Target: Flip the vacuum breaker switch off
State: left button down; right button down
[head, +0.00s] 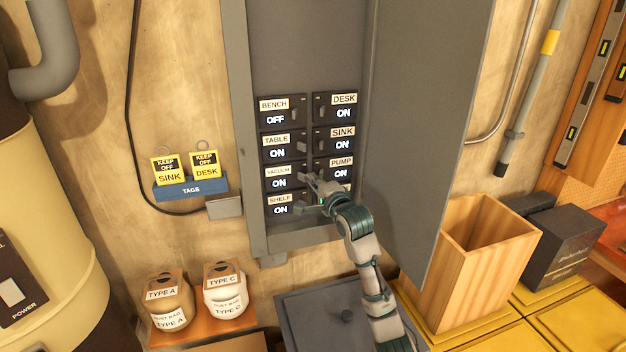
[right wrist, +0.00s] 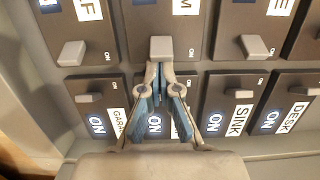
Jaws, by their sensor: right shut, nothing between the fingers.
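The vacuum breaker (head: 278,178) is in the left column of the open grey panel, third from the top, and its display reads ON. In the right wrist view its pale switch lever (right wrist: 161,46) stands just beyond my fingertips. My right gripper (head: 312,186) is shut and empty in front of the panel, over the pump breaker, with its tips close to the vacuum lever; it also shows in the right wrist view (right wrist: 160,76). I cannot tell whether the tips touch the lever. The gripper hides the lower right breaker in the head view. My left gripper is not in view.
The shelf breaker (head: 279,205) below and table breaker (head: 278,147) above read ON; the bench breaker (head: 277,112) reads OFF. The panel door (head: 425,120) stands open at the right. A tag holder (head: 190,189) hangs at the left. A wooden bin (head: 475,265) stands lower right.

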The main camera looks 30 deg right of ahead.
jog(key=shift+d, duration=0.2)
dwell(0.3)
jog(key=shift+a+m+h+p, duration=0.3)
jog(key=shift+h, duration=0.2)
